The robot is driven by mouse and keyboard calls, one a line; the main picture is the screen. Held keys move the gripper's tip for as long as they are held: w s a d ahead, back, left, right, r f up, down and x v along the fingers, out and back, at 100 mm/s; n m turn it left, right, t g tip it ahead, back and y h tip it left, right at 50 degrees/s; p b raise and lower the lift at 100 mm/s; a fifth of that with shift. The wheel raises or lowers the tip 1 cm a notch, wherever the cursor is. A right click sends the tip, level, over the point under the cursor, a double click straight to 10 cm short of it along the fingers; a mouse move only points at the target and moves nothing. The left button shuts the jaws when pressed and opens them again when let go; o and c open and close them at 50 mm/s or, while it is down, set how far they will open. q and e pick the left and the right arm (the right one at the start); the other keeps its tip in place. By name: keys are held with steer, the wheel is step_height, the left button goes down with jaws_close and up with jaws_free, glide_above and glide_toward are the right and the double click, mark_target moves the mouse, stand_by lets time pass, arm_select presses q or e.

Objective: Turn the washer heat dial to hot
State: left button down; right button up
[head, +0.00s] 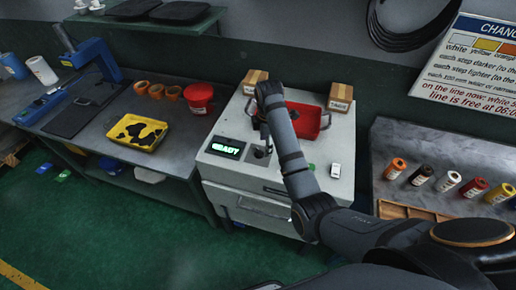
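The white washer (228,172) stands in the middle of the head view, with a lit green display (226,148) that seems to read READY. My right arm comes in from the right and bends over the washer's top. My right gripper (262,150) points down near the dark parts just right of the display. The fingers are small and dark, partly behind my arm, so I cannot tell whether they are open or touching anything. The heat dial cannot be told apart from these dark shapes, and its setting is not readable. My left gripper is not in view.
A red tray (303,119) and two cardboard boxes (341,97) sit at the washer's back. A small white block (335,170) is at its right. The left bench holds a yellow tray (138,132) and a red container (199,96). Several coloured rolls (421,175) stand on the right table.

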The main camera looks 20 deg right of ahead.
mark_target(258, 151)
step_height(258, 151, up, 4)
steer(key=w+a+n, duration=0.2)
steer(key=w+n, duration=0.1)
steer(key=shift+g, duration=0.3)
step_height(258, 151, down, 8)
steer(key=b, duration=0.8)
steer(key=shift+s+f, duration=0.1)
steer(key=shift+f, duration=0.95)
steer(key=c, duration=1.1)
steer(key=shift+p, duration=0.3)
steer(key=shift+c, duration=0.2)
